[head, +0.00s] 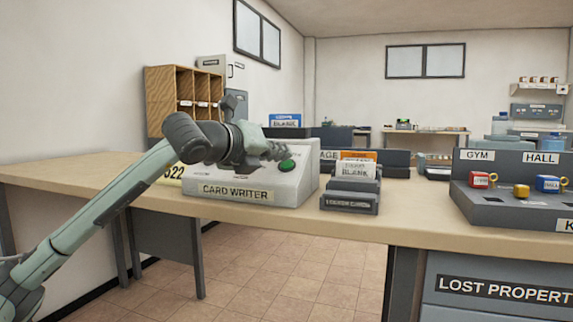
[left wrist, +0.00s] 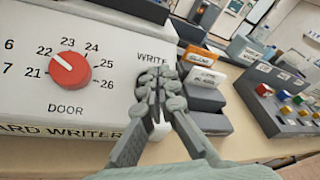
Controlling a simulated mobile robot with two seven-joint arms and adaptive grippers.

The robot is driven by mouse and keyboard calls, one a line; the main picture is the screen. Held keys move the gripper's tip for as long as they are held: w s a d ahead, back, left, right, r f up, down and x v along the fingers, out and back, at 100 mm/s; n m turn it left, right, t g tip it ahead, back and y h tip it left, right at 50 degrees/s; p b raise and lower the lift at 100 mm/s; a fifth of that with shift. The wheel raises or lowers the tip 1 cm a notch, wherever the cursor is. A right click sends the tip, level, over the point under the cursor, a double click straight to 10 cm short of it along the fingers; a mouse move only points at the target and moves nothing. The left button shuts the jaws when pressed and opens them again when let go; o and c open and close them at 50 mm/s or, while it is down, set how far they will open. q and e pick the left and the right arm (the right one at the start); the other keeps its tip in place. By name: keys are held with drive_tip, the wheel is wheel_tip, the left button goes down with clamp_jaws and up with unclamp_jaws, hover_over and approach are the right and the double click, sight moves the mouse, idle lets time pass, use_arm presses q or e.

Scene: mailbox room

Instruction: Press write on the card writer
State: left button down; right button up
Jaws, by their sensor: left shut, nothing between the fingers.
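The card writer (head: 245,193) is a pale box on the counter, with its name on the front. Its green button (head: 287,165) shows on the sloped top in the head view. In the left wrist view the writer (left wrist: 110,90) has a red knob (left wrist: 71,69) with its pointer towards 22, and a WRITE label (left wrist: 152,59). My left gripper (head: 281,151) is shut and empty, just above and beside the green button. In the left wrist view its fingertips (left wrist: 160,73) lie just below WRITE and hide the button. I cannot tell whether they touch it. My right gripper is not in view.
Further right is a grey key tray (head: 515,212) with coloured tags. Pigeonholes (head: 185,100) stand behind. The counter (head: 410,215) is clear between stand and tray.

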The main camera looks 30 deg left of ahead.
use_arm(q)
drive_tip(key=shift+s+r, duration=0.1)
drive_tip(key=shift+r, duration=0.15)
drive_tip(key=s+r, duration=0.1)
drive_tip(key=r+p, duration=0.1)
drive_tip(key=s+r, duration=0.1)
drive_tip(key=r, duration=0.1)
drive_tip(key=shift+s+d, duration=0.3)
drive_tip(key=shift+d, duration=0.05)
idle(0.7)
